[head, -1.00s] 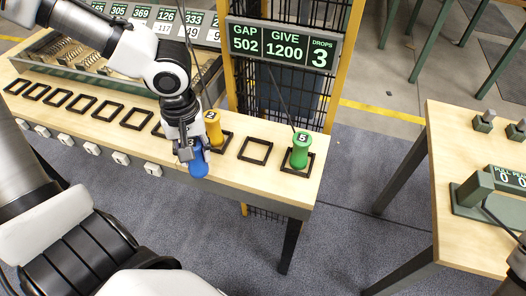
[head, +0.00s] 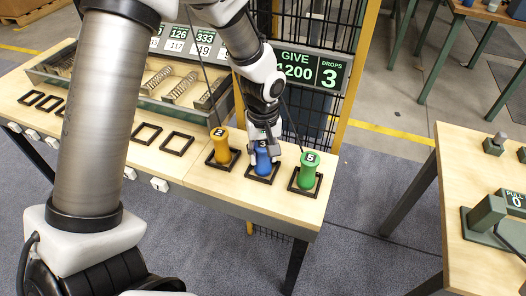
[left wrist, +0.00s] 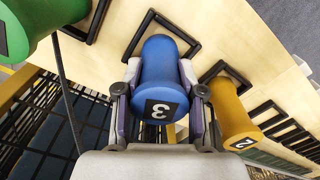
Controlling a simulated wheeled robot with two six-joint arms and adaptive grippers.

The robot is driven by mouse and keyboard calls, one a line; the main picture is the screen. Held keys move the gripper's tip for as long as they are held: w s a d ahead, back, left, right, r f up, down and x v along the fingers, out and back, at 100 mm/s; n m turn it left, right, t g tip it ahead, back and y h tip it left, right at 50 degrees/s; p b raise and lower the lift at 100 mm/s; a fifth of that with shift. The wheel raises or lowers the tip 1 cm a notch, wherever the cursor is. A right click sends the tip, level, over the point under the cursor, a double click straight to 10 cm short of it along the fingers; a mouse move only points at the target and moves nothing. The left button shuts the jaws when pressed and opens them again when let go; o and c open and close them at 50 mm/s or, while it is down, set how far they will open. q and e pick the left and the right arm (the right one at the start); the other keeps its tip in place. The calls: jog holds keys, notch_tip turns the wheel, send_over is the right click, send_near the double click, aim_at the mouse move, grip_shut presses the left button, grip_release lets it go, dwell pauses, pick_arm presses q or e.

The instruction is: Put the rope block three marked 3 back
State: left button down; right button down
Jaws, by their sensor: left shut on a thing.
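The blue rope block marked 3 (head: 263,160) is upright at the dark square frame (head: 249,176) between the yellow and green blocks. I cannot tell whether its base touches the bench. My left gripper (head: 264,143) is shut on its upper part from above. In the left wrist view the blue block (left wrist: 162,70) sits between the fingers (left wrist: 161,105), with its 3 label showing and the frame (left wrist: 149,17) around its far end. My right gripper is not in view.
The yellow block marked 2 (head: 221,150) stands in the frame to the left, and the green block marked 5 (head: 308,172) in the frame to the right, both close to my gripper. Empty frames (head: 177,142) run further left. A tray of springs (head: 150,100) and a sign (head: 298,68) are behind.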

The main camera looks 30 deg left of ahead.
pick_arm(q)
jog(key=shift+f, duration=0.15)
jog(key=c, duration=0.7)
grip_release()
notch_tip(320, 180, up, 12)
jog(key=shift+r+p, duration=0.25)
jog(key=shift+p, duration=0.25)
